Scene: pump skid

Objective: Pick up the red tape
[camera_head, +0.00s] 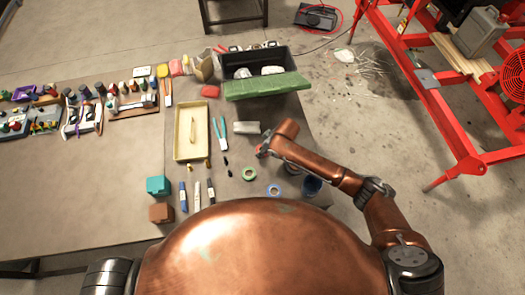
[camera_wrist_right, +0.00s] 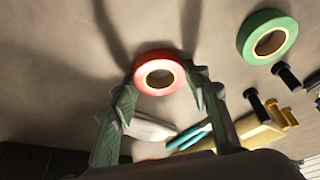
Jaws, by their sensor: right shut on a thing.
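The red tape (camera_wrist_right: 159,57) is a small red roll with a pale core. In the right wrist view it sits between the two fingertips of my right gripper (camera_wrist_right: 160,88), which is shut on it. In the head view my right gripper (camera_head: 263,151) is over the table, right of the teal-handled pliers, and the tape is mostly hidden there. I cannot tell whether the tape touches the table. My left gripper is not in view.
Teal pliers (camera_head: 220,133), a yellow tray (camera_head: 177,145) and a dark box with a green lid (camera_head: 266,88) are around. A red frame (camera_head: 440,120) stands right of the table.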

